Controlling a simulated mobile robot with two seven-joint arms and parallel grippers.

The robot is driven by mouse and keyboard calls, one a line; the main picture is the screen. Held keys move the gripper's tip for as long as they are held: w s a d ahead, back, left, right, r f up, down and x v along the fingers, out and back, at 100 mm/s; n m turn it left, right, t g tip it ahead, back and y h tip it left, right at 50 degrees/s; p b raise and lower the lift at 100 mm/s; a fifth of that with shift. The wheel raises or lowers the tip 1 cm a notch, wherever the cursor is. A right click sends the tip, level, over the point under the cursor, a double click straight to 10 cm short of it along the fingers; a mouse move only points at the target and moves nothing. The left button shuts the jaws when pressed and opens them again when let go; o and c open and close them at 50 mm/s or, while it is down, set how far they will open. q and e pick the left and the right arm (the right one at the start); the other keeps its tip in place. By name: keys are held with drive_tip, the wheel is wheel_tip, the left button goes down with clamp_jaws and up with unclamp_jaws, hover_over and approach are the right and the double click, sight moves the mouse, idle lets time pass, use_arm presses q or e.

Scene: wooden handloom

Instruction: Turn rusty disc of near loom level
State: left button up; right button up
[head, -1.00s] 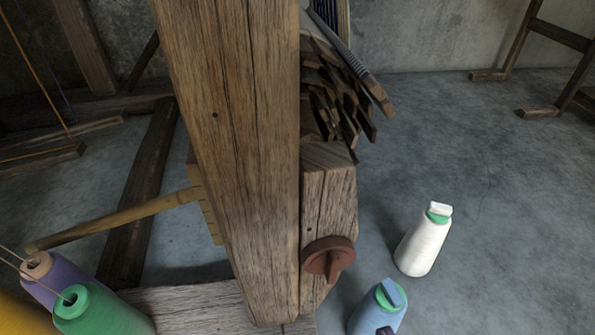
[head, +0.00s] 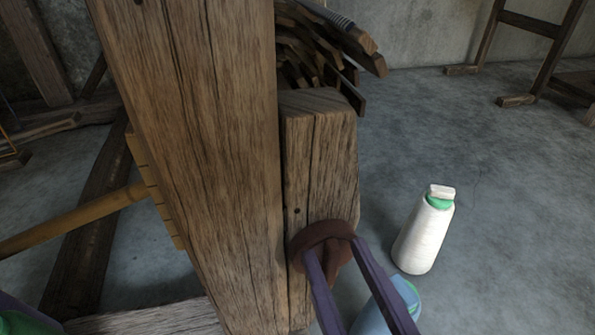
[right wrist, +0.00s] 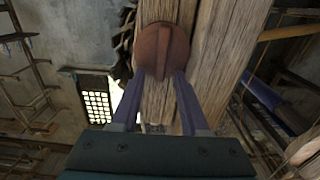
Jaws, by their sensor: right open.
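The rusty disc (head: 322,234) sits on the face of a short wooden loom beam, low in the middle of the head view. It is round and red-brown, with a raised ridge across it. The right wrist view shows the disc (right wrist: 155,45) straight ahead, its ridge running nearly upright in that picture. My right gripper (head: 334,252) is open. Its two purple fingers reach up to the disc, one on each side of the ridge; they hide part of its lower rim. I cannot tell whether the fingertips touch it.
A thick wooden post (head: 205,150) stands left of the disc's beam (head: 320,150). A white thread cone (head: 424,240) stands on the floor to the right. A blue cone (head: 372,322) is partly behind my fingers. Dark wooden slats (head: 310,50) stick out above.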

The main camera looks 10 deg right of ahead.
drive_tip(key=shift+c, duration=0.3)
drive_tip(key=shift+w, duration=0.1)
clamp_jaws()
